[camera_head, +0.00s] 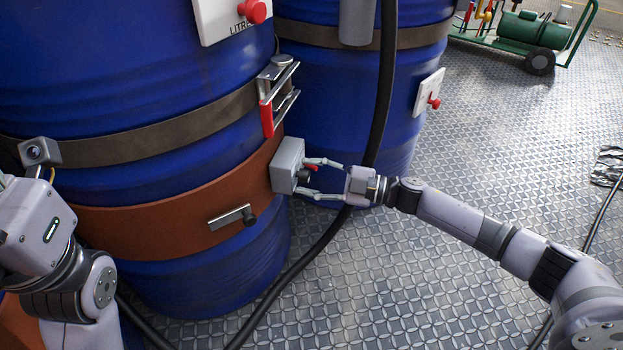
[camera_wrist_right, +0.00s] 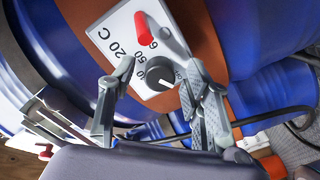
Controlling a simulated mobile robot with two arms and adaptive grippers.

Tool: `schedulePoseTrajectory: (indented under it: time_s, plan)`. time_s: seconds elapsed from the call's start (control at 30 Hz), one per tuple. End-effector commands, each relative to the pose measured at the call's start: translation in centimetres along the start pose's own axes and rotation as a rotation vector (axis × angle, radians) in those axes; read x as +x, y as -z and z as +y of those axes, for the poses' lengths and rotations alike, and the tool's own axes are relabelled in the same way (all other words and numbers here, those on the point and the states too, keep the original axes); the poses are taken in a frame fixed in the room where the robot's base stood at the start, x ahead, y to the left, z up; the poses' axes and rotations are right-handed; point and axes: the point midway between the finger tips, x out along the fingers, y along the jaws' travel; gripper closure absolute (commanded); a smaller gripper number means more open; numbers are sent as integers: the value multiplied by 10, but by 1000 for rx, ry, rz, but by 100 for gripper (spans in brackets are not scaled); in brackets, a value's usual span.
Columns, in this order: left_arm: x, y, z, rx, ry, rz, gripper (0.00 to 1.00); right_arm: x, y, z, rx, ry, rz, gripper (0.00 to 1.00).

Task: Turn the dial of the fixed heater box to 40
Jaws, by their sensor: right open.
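The grey heater box (camera_head: 287,166) is fixed to the orange band around the near blue drum. Its white face (camera_wrist_right: 118,38) shows in the right wrist view, with printed numbers such as 20 and 50 and the letter C. A dark round dial (camera_wrist_right: 187,96) with a white mark is on it, partly hidden by a finger. A red lever (camera_wrist_right: 146,29) sticks out from the same face. My right gripper (camera_head: 304,176) is open in front of the face, one finger on each side. I cannot tell whether the fingers touch the dial. My left gripper's fingers are out of view.
The orange band (camera_head: 140,225) also carries a metal latch (camera_head: 231,217). A red-handled clamp (camera_head: 267,118) is just above the box. A black hose (camera_head: 379,110) runs behind the right gripper. A second blue drum (camera_head: 330,100) stands behind. Floor to the right is mostly clear.

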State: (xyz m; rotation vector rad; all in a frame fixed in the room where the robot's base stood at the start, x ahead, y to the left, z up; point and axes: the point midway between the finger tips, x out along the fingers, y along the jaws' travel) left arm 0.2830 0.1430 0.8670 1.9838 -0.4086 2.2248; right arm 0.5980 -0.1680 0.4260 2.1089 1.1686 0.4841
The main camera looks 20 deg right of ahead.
Motion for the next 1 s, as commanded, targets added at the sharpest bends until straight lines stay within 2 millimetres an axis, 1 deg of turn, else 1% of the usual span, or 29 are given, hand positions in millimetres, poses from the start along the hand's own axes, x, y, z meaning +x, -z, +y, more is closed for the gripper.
schedulePoseTrajectory:
  time_s: [0.2,0.23,0.87,0.9,1.0]
  plan:
    - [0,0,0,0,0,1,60,0,0,0,0,0,-1,55]
    - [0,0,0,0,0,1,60,0,0,0,0,0,-1,56]
    - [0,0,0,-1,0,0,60,0,0,0,0,0,-1,98]
    - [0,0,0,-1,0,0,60,0,0,0,0,0,-1,100]
    - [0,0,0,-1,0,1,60,0,0,0,0,0,-1,100]
